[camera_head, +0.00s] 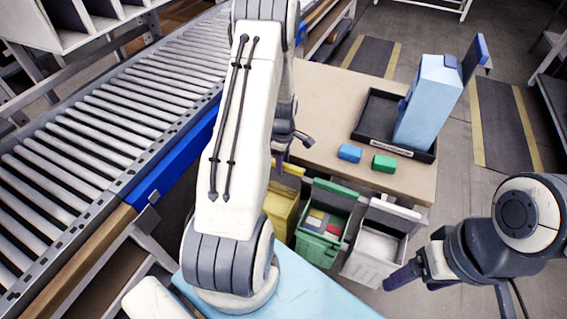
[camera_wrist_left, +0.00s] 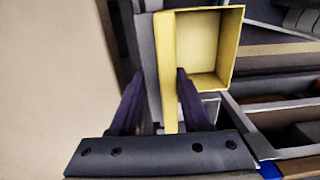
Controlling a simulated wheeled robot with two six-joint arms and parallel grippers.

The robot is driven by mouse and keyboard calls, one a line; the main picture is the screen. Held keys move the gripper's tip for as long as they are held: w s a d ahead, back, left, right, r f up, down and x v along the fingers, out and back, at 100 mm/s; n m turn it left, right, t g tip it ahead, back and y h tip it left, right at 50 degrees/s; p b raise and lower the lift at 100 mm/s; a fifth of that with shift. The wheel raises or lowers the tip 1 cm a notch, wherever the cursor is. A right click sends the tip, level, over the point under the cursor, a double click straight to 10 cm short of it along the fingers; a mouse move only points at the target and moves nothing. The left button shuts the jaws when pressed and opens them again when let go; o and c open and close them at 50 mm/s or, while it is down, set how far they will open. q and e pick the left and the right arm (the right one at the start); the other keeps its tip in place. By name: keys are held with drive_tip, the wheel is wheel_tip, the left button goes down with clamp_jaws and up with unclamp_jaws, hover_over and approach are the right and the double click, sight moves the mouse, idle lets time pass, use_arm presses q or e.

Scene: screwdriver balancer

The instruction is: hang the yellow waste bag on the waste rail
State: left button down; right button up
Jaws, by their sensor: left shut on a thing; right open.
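The yellow waste bag (camera_head: 281,212) is a box-like yellow container, upright beside the table's near edge, left of the green one. My left gripper (camera_head: 281,160) is shut on its raised yellow panel, partly hidden by my left arm. In the left wrist view the bag (camera_wrist_left: 208,48) has its open mouth showing, and its flat panel lies between the dark fingers of my left gripper (camera_wrist_left: 160,88). A grey strip (camera_wrist_left: 146,65) beside the panel may be the waste rail; I cannot tell whether the bag touches it. My right gripper (camera_head: 402,274) is open and empty at the lower right.
A green bin (camera_head: 318,248) with coloured contents and a white bin (camera_head: 372,258) stand along the table's near edge. The table (camera_head: 330,115) holds a blue block, a green block and a black tray (camera_head: 372,125) with a light-blue box. A roller conveyor (camera_head: 90,130) runs along the left.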

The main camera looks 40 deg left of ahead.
use_arm(q)
drive_tip(key=shift+f+b, duration=0.4)
drive_tip(key=shift+f, duration=0.25)
drive_tip(key=shift+c, duration=1.4)
unclamp_jaws()
